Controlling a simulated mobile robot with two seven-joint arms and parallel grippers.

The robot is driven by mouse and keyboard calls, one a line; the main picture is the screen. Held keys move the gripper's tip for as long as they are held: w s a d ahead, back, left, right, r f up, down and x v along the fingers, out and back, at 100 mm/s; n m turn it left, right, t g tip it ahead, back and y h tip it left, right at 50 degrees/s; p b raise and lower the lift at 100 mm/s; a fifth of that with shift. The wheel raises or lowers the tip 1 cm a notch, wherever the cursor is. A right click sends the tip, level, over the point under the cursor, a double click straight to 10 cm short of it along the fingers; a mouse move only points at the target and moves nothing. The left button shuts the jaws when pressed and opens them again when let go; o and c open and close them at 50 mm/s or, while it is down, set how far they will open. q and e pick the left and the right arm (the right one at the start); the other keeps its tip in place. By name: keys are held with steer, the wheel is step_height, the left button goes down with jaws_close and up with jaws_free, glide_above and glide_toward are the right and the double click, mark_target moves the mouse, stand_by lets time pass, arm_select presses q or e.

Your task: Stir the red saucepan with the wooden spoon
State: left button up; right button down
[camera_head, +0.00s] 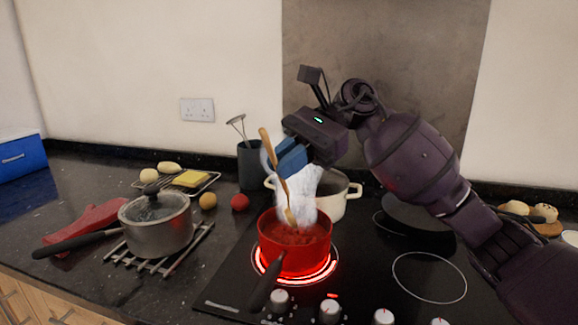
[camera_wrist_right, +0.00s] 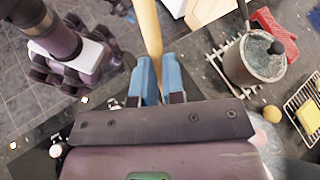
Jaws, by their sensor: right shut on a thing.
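The red saucepan (camera_head: 294,246) stands on a glowing red burner of the hob, with red contents and steam rising from it. My right gripper (camera_head: 287,158) is above it, shut on the wooden spoon (camera_head: 284,186). The spoon is tilted, and its lower end reaches down into the saucepan opening; its tip is hidden by steam and contents. In the right wrist view the blue fingertips (camera_wrist_right: 158,80) close around the spoon handle (camera_wrist_right: 149,35). My left gripper is not seen clearly in either view.
A lidded grey pot (camera_head: 158,222) stands on a wire trivet (camera_head: 165,262) at the left, beside a red mitt (camera_head: 85,226). A cream pot (camera_head: 335,198) stands behind the saucepan. A utensil holder (camera_head: 250,166) is behind left. The front right burner (camera_head: 429,277) is empty.

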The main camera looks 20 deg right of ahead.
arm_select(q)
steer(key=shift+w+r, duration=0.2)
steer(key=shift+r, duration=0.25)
arm_select(e)
steer(key=shift+s+a+r, duration=0.25)
steer(key=shift+s+r, duration=0.1)
steer(key=shift+r, duration=0.35)
steer(key=shift+r, duration=0.1)
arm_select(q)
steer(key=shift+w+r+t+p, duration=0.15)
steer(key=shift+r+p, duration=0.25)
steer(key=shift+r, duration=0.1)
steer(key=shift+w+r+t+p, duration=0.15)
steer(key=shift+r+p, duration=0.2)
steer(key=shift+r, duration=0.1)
arm_select(e)
steer(key=shift+r, duration=2.35)
